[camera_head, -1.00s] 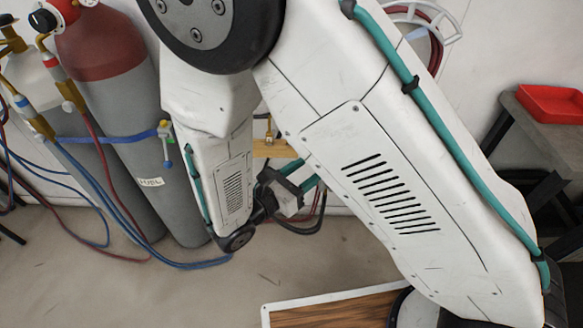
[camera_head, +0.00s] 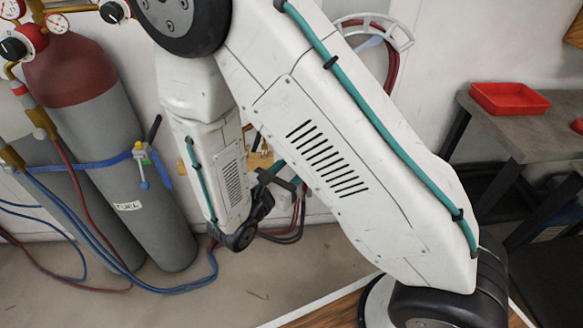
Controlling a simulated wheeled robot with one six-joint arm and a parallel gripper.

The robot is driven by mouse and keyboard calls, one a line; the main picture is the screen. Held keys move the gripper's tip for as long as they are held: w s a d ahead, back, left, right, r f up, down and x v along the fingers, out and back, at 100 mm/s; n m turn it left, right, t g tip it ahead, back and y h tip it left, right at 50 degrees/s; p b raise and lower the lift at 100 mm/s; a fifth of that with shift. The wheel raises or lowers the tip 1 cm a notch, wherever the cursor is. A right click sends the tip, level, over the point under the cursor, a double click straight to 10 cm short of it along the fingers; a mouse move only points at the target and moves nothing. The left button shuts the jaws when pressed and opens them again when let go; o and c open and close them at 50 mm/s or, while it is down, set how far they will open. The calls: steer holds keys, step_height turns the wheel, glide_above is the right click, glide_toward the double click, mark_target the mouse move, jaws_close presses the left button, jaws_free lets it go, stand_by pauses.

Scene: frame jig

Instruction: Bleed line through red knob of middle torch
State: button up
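Behind my arm, a small part of a pale wooden board (camera_head: 262,160) shows low on the wall, with a small brass-coloured piece above it. I cannot make out the middle torch or its red knob; my arm covers most of that area. The dark end of my arm, with my gripper, is close to the board in the picture. Red and dark hoses (camera_head: 297,215) hang below the board.
A grey fuel cylinder (camera_head: 135,165) with a red top stands at left, with gauges, a blue strap and loose hoses (camera_head: 75,215). A hose reel (camera_head: 385,35) hangs on the wall. At right stands a grey table (camera_head: 535,125) with a red tray (camera_head: 508,98). Some floor is clear.

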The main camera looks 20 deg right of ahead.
steer(key=shift+w+d, duration=0.15)
steer(key=shift+d, duration=0.05)
steer(key=c, duration=1)
